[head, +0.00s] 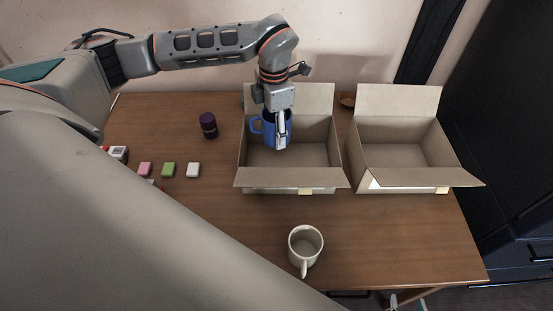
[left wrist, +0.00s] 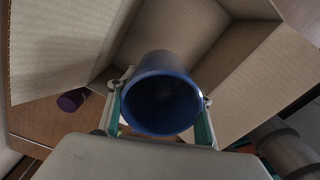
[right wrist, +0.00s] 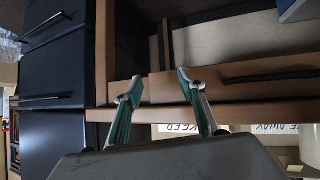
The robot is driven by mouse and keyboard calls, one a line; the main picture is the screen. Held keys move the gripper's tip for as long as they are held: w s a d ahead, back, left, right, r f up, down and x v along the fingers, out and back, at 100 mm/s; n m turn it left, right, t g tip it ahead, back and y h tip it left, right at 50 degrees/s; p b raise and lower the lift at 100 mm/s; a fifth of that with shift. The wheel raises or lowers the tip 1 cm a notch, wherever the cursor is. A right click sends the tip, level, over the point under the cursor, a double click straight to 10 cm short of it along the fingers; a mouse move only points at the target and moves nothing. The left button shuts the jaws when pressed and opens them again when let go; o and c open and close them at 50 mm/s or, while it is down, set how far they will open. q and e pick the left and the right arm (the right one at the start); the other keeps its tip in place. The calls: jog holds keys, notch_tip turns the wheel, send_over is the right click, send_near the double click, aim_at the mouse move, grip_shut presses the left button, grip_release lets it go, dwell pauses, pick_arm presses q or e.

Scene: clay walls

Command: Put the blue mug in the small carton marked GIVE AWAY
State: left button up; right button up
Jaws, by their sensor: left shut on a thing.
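The blue mug (head: 268,127) is in my left gripper (head: 281,142), which is shut on it. In the left wrist view the mug's round open mouth (left wrist: 160,103) shows between the fingers, with carton walls around it. The mug is over or within the left carton (head: 254,175), toward its back; I cannot tell whether it touches the floor. Upside-down lettering in the right wrist view reads GIVE AWAY (right wrist: 275,127) and KEEP (right wrist: 181,127); the view's inversion puts GIVE AWAY on the left carton. My right gripper (right wrist: 160,88) is open and empty near the table's front edge.
The other open carton (head: 385,184) stands to the right. A white mug (head: 305,246) stands near the front of the table (head: 220,220). A purple jar (head: 208,125) and small pink (head: 145,169), green (head: 168,169) and white (head: 193,170) blocks lie to the left.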

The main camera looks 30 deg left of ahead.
aim_at(275, 166)
pick_arm(q)
notch_tip(275, 166, down, 12)
jog(key=shift+f, duration=0.1)
dwell(0.5)
jog(key=shift+f, duration=0.1)
jog(key=shift+f, duration=0.15)
jog(key=o, duration=1.3)
notch_tip(275, 166, up, 12)
jog(key=shift+r, duration=0.25)
